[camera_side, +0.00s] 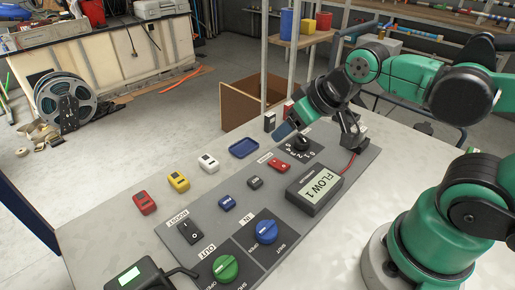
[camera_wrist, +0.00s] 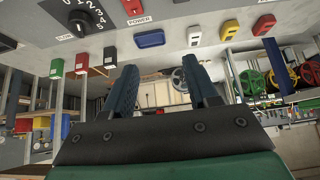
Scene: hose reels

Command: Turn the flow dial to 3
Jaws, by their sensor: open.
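The flow dial (camera_side: 300,143) is a black knob on a dark plate with white numbers, at the far end of the grey control panel (camera_side: 180,232). It also shows at the upper left of the wrist view (camera_wrist: 78,22), partly cut by the frame edge. I cannot tell its pointer mark clearly. A display box (camera_side: 315,190) nearby reads "FLOW 1". My gripper (camera_side: 287,128) is just above and to the left of the dial in the side view, apart from it as far as I can tell. In the wrist view my gripper (camera_wrist: 161,66) has its two blue fingers apart, with nothing between them.
A red power switch (camera_side: 279,165), blue tray (camera_side: 244,148), rocker switch (camera_side: 190,231), blue knob (camera_side: 266,231) and green knob (camera_side: 226,268) lie around. White (camera_side: 208,162), yellow (camera_side: 178,181) and red (camera_side: 144,202) blocks line the table's left side.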

